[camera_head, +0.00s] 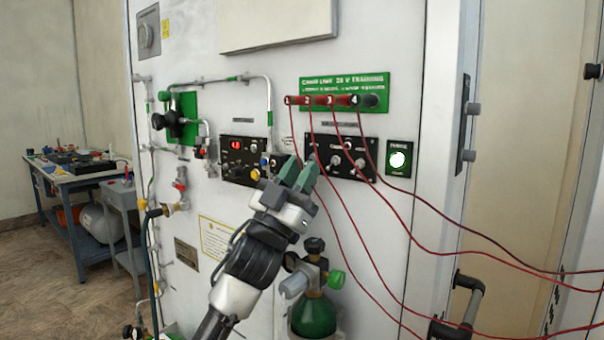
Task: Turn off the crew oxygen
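The white trainer wall carries two black control panels. The left panel (243,160) has a red lit display, several small knobs and a yellow knob. The right panel (346,158) has several silver knobs or switches. Their labels are too small to read, so I cannot tell which control is the crew oxygen. My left gripper (298,174) is in front of the gap between the panels, its two green fingers pointing up at the wall. A narrow gap shows between the fingers, with nothing held. Whether they touch the wall is unclear. My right gripper is not in view.
A green plate (344,93) with red plugs has red cables hanging rightward across the wall. A green bottle (313,314) with a valve stands below my gripper. Pipes and valves line the left; a workbench (80,174) stands beyond.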

